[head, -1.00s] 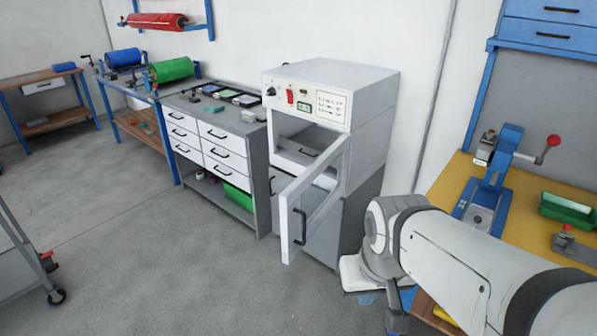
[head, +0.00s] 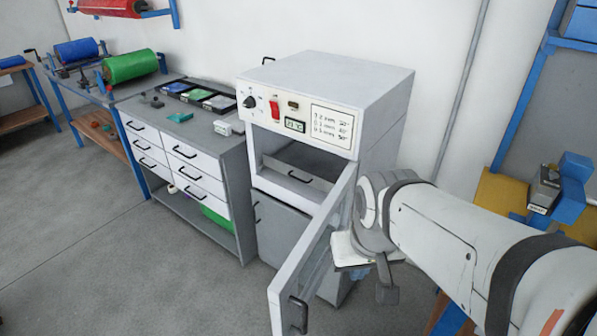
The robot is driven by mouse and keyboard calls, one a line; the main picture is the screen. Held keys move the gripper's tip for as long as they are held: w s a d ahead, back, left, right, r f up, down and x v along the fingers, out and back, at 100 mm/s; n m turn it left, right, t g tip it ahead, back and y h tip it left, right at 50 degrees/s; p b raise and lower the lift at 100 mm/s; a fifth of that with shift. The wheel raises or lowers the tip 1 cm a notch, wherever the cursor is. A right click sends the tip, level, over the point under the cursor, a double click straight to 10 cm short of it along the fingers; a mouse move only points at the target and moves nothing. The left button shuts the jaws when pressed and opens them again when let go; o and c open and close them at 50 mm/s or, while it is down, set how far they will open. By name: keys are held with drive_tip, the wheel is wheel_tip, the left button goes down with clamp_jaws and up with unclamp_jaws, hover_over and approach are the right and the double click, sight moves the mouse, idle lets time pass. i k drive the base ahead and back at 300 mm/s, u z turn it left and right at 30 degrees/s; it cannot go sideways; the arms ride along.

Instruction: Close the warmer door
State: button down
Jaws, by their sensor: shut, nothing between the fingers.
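The warmer (head: 330,80) is a white box with a dial, a red switch and a small display, standing on a grey cabinet. Its door (head: 312,262) is hinged at the right side and stands wide open toward me, with a dark handle (head: 298,314) near its free end. Inside the open chamber is a white drawer front or tray (head: 300,177) with a dark handle. My gripper (head: 386,290) hangs at the end of my arm, just right of the door and apart from its handle. It is shut and empty, and partly hidden by the wrist.
A grey bench with white drawers (head: 183,152) stands left of the warmer, with trays and small items on top. A blue-framed bench with a green roll (head: 131,66) is farther left. A yellow-topped bench (head: 500,195) is at right. The floor at front left is clear.

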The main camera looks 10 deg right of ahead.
sight(287, 311)
drive_tip(key=i, duration=0.45)
drive_tip(key=u, duration=0.15)
drive_tip(key=k, duration=0.55)
drive_tip(key=z, duration=1.15)
drive_tip(key=k, duration=1.5)
drive_tip(key=u, duration=0.7)
drive_tip(key=i, duration=1)
drive_tip(key=u, duration=0.05)
